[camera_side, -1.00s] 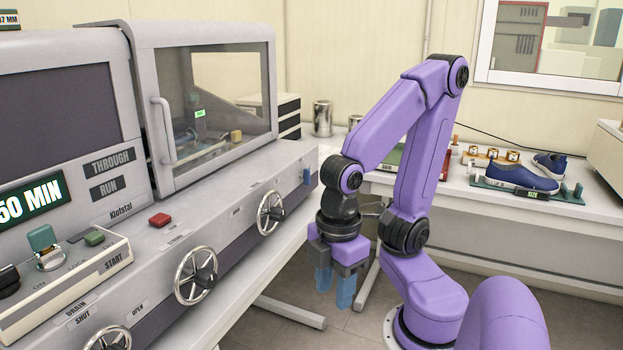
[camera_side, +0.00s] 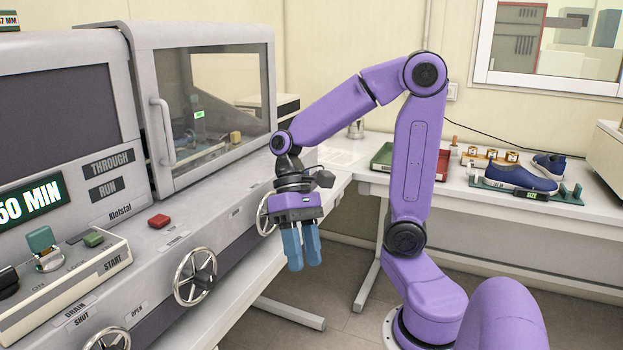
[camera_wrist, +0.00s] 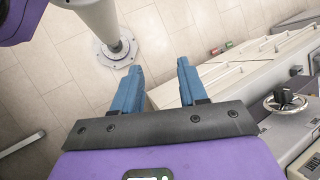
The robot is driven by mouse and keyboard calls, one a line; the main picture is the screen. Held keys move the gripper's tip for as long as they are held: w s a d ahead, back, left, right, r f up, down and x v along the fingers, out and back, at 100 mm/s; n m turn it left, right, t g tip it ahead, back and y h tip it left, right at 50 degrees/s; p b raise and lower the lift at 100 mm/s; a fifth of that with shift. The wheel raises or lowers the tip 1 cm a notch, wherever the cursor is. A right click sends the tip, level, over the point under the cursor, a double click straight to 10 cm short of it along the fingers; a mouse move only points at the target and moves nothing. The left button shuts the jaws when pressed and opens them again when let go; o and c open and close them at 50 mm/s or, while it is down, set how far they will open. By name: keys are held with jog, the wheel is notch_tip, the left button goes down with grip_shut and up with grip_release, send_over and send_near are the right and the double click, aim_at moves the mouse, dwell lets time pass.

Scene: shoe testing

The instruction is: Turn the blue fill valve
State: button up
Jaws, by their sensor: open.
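No valve in view shows blue. Several silver handwheels with dark hubs are on the machine's front. The middle handwheel (camera_side: 195,277) is in plain sight. The far handwheel (camera_side: 263,214) is mostly hidden behind my gripper. The near handwheel (camera_side: 108,340) is cut off by the bottom edge. My gripper (camera_side: 305,265) is open and empty, its blue fingers pointing down in front of the machine, to the right of the middle handwheel. The wrist view shows my gripper's parted fingers (camera_wrist: 160,65) over the floor and one handwheel (camera_wrist: 285,101) to their right; I cannot tell which.
The grey machine (camera_side: 225,235) fills the left, with a windowed door (camera_side: 215,100), a red button (camera_side: 159,221) and a control box (camera_side: 65,275). A blue shoe (camera_side: 520,175) sits on the back bench (camera_side: 480,203). Floor right of the machine front is open.

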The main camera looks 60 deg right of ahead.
jog(key=w+d+r+m+t+y, duration=0.1)
jog(key=w+d+m+t+y, duration=0.2)
jog(key=w+d+m+t, duration=0.5)
jog(key=w+d+r+m+t+y, duration=0.1)
jog(key=w+d+m+t+y, duration=0.35)
jog(key=d+m, duration=0.7)
jog(key=s+d+m+t+h, duration=0.5)
jog(key=d+m+h, duration=0.15)
jog(key=d, duration=0.65)
jog(key=s+d+m+t+h, duration=0.55)
jog(key=d+m, duration=0.25)
jog(key=d, duration=0.4)
notch_tip(320, 180, down, 9)
jog(key=w, duration=1.7)
jog(key=shift+w+d+r, duration=0.15)
jog(key=shift+d, duration=0.15)
jog(key=shift+h, duration=0.25)
jog(key=shift+c, duration=0.3)
grip_shut()
